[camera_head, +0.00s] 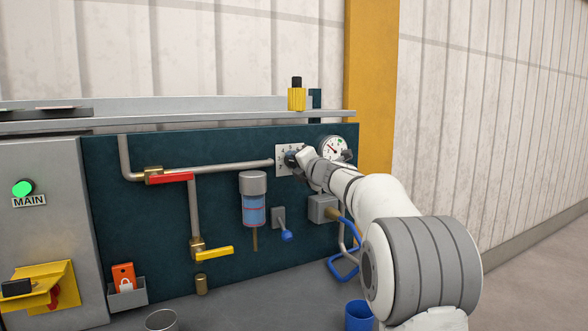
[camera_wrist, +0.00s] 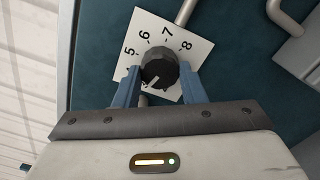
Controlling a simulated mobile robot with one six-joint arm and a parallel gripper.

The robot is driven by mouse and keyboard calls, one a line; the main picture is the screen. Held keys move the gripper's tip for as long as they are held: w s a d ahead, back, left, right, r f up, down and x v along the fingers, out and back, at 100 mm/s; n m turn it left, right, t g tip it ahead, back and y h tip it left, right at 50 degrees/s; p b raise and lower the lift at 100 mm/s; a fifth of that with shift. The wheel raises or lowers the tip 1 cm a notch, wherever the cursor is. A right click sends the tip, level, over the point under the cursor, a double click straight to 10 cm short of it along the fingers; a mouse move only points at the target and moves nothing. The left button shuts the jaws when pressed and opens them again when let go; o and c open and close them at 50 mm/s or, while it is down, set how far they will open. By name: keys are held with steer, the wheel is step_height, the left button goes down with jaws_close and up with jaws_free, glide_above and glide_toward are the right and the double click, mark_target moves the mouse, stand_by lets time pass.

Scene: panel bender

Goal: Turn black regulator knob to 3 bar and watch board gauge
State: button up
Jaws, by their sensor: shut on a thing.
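The black regulator knob (camera_wrist: 160,66) sits on a white scale plate (camera_wrist: 190,45) in the wrist view. The digits 5, 6, 7 and 8 show; the lower part of the plate is hidden behind my gripper. A light mark on the knob faces the lower left, towards my gripper. My gripper (camera_wrist: 160,84) is shut on the knob, with one blue finger at each side. In the head view my gripper (camera_head: 296,158) covers most of the knob beside the scale plate (camera_head: 283,151). The round white board gauge (camera_head: 333,148) is just right of it; its needle is too small to read exactly.
A pipe with a red-handled valve (camera_head: 170,178) runs left of the knob. A yellow-handled valve (camera_head: 213,252), a blue filter bowl (camera_head: 254,208) and a blue-knobbed lever (camera_head: 286,236) are below. A grey box (camera_head: 322,208) with a blue hose sits under my arm.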

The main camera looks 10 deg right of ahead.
steer(key=shift+f+n, duration=0.25)
steer(key=shift+n, duration=0.35)
steer(key=o, duration=0.9)
steer(key=shift+r, duration=0.1)
steer(key=shift+o, duration=0.5)
steer(key=shift+r, duration=0.1)
steer(key=shift+s, duration=0.1)
steer(key=b+v, duration=0.1)
steer(key=v, duration=0.6)
steer(key=shift+s+b, duration=0.25)
steer(key=shift+b, duration=0.15)
steer(key=shift+d, duration=0.1)
